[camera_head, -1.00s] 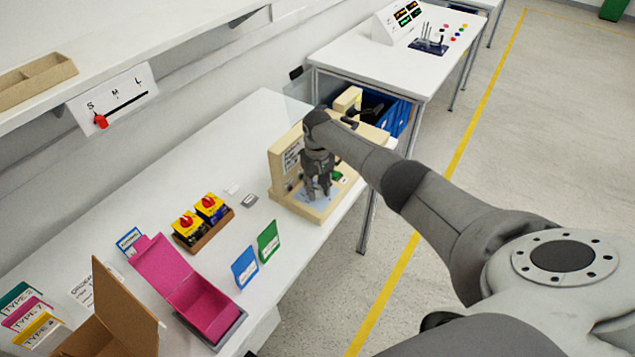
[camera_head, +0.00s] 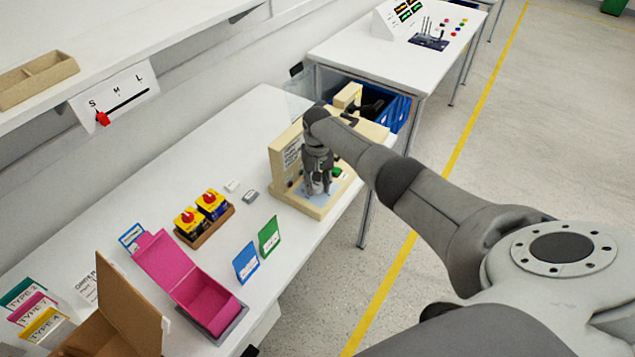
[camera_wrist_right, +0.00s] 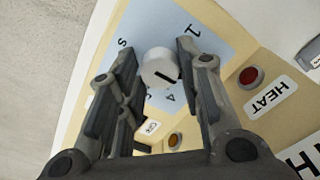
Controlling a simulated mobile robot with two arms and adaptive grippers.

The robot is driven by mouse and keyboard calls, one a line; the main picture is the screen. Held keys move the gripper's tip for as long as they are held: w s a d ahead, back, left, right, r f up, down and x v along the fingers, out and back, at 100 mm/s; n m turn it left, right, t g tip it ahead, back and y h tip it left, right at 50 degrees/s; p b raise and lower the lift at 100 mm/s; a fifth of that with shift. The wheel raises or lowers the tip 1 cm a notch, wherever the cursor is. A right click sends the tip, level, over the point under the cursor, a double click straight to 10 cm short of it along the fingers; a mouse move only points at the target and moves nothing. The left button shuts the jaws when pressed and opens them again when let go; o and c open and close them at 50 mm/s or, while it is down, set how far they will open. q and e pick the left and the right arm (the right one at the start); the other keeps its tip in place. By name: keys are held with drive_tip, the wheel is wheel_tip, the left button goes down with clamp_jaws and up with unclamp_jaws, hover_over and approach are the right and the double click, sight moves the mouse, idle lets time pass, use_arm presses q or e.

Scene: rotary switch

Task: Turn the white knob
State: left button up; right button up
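The white knob (camera_wrist_right: 160,69) is round with a dark pointer mark. It sits on a light blue dial plate (camera_wrist_right: 205,35) with numbers around it, on a beige machine (camera_head: 291,160). My right gripper (camera_wrist_right: 157,58) is open, with its fingers on either side of the knob and visible gaps between. In the head view my right gripper (camera_head: 318,185) points down over the machine's base and largely hides the knob. My left gripper is not in view.
In the right wrist view, a red button (camera_wrist_right: 251,77) beside a HEAT label and an amber button (camera_wrist_right: 174,140) are near the fingers. The machine's upright back stands beside the gripper. A pink box (camera_head: 205,300) and two yellow-and-red switches (camera_head: 200,212) lie farther left on the table.

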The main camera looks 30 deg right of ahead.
sight(317, 185)
drive_tip(key=shift+o, duration=1.4)
wheel_tip(317, 185, up, 12)
